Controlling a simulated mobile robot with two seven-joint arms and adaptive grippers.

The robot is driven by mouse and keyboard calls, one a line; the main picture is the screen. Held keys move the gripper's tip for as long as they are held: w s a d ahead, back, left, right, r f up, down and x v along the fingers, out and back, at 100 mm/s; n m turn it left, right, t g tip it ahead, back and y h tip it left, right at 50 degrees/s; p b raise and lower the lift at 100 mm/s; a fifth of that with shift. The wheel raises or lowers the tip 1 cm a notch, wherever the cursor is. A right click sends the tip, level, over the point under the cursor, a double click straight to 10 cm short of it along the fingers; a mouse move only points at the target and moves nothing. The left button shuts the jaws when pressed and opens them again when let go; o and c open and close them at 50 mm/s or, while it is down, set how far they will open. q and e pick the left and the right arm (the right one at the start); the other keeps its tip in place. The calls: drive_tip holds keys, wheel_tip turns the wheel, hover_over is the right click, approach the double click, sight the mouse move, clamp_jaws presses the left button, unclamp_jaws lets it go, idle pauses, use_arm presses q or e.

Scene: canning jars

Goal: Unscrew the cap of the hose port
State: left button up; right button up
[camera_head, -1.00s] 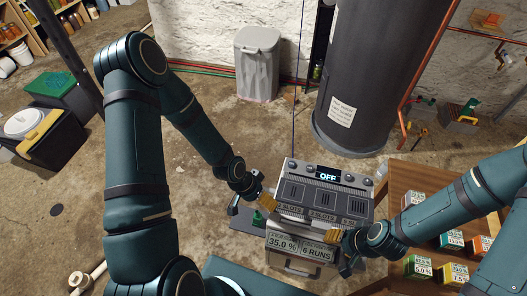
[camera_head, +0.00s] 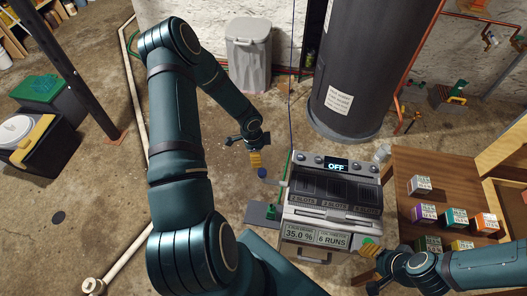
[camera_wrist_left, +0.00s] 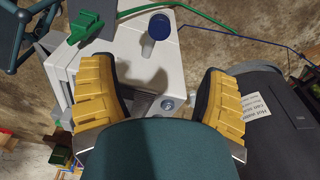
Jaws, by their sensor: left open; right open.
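The blue cap (camera_head: 262,173) shows beside the left side of the grey machine (camera_head: 300,240). In the left wrist view the blue cap (camera_wrist_left: 160,27) sits at the end of a short pale stub (camera_wrist_left: 148,47) by the white casing (camera_wrist_left: 120,45). My left gripper (camera_head: 256,158) is just above the cap in the head view. In the left wrist view my left gripper (camera_wrist_left: 158,92) has its yellow fingers wide apart and empty, with the cap beyond them.
The machine's display (camera_head: 336,165) reads OFF. A green fitting (camera_wrist_left: 85,25) and a green hose (camera_wrist_left: 215,28) lie near the cap. A dark tank (camera_head: 350,70) stands behind the machine. A wooden shelf (camera_head: 403,165) with several small boxes stands at the right.

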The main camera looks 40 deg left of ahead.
sight(262, 172)
use_arm(q)
drive_tip(key=f+b, duration=0.1)
drive_tip(key=f, duration=0.3)
drive_tip(key=d+f+b, duration=0.1)
drive_tip(key=f, duration=0.4)
drive_tip(key=w+f, duration=0.1)
drive_tip(key=f, duration=0.3)
drive_tip(key=shift+d+f+b, duration=0.15)
drive_tip(key=shift+f+b, duration=0.1)
drive_tip(key=shift+b, duration=0.15)
clamp_jaws()
drive_tip(key=n+b, duration=0.3)
drive_tip(key=b, duration=0.1)
drive_tip(key=shift+f, duration=0.2)
drive_tip(key=shift+r+n+b, duration=0.1)
drive_tip(key=shift+n+b, duration=0.5)
drive_tip(key=shift+b, duration=0.1)
drive_tip(key=shift+r, duration=0.1)
drive_tip(key=shift+d+n+y, duration=0.1)
drive_tip(key=shift+n+y, duration=0.2)
drive_tip(key=shift+n, duration=0.7)
drive_tip(key=n, duration=0.3)
drive_tip(key=shift+s, duration=0.1)
